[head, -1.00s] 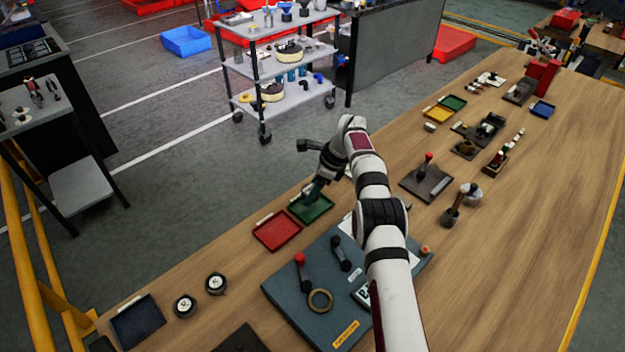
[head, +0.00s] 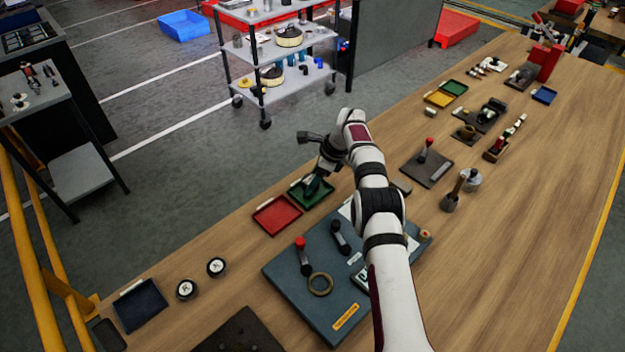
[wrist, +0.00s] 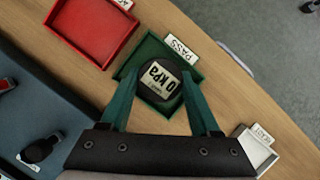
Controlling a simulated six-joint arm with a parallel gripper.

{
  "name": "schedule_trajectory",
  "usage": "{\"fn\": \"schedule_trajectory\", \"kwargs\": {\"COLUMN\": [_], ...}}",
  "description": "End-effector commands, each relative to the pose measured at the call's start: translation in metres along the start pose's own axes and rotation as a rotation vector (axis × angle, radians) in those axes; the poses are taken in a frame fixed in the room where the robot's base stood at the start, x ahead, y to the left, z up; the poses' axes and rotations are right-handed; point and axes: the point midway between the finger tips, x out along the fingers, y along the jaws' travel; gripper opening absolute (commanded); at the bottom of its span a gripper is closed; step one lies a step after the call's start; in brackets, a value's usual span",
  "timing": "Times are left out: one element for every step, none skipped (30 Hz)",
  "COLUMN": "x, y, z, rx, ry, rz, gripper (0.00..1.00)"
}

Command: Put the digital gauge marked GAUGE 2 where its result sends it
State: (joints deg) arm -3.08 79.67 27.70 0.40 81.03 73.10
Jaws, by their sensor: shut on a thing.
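My gripper (wrist: 160,84) is shut on a round dark digital gauge (wrist: 157,88), one green finger on each side. The gauge face shows "0 kPa", upside down in the wrist view; its small marking is too small to read. The gripper and gauge are over the green tray (wrist: 151,48), whose white label reads PASS (wrist: 181,49). I cannot tell whether the gauge touches the tray floor. In the head view my gripper (head: 314,185) is at the green tray (head: 325,197), and its fingers hide the gauge.
A red tray (wrist: 96,28) lies beside the green one, its label cut off. A white tray (wrist: 256,150) lies on the other side. Two round dials (head: 186,289) (head: 216,266) stand near a dark blue tray (head: 141,306). A blue-grey board (head: 290,270) with levers lies nearer.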

Motion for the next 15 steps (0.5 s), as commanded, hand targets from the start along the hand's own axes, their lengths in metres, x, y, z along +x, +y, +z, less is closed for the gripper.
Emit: {"fn": "schedule_trajectory", "kwargs": {"x": [0.0002, 0.0006, 0.001, 0.0014, 0.0018, 0.0024, 0.0028, 0.0033, 0.0039, 0.0043, 0.0048, 0.0054, 0.0059, 0.0059, 0.0058], "y": [-0.0002, -0.0002, -0.0002, -0.0002, -0.0003, -0.0003, -0.0003, -0.0003, -0.0002, -0.0002, -0.0002, -0.0002, -0.0001, -0.0002, -0.0002], "z": [0.0, -0.0001, -0.0003, -0.0004, -0.0006, -0.0008, -0.001, -0.0012, -0.0015, -0.0017, -0.0018, -0.0021, -0.0023, -0.0023, -0.0022], "rx": [0.0, 0.0, 0.0, 0.0, 0.0, 0.0, 0.0, 0.0, 0.0, 0.0, 0.0, 0.0, 0.0, 0.0, 0.0], "ry": [0.0, 0.0, 0.0, -0.001, -0.001, -0.001, -0.001, -0.001, -0.001, -0.001, -0.001, -0.001, -0.001, -0.001, -0.001], "rz": [-0.001, -0.001, -0.001, -0.001, -0.001, -0.001, -0.001, -0.001, -0.001, -0.001, -0.001, -0.001, 0.0, -0.001, -0.001], "gripper": [0.0, 0.0, 0.0, 0.0, 0.0, 0.0, 0.0, 0.0, 0.0, 0.0, 0.0, 0.0, 0.0, 0.67, 0.74]}}
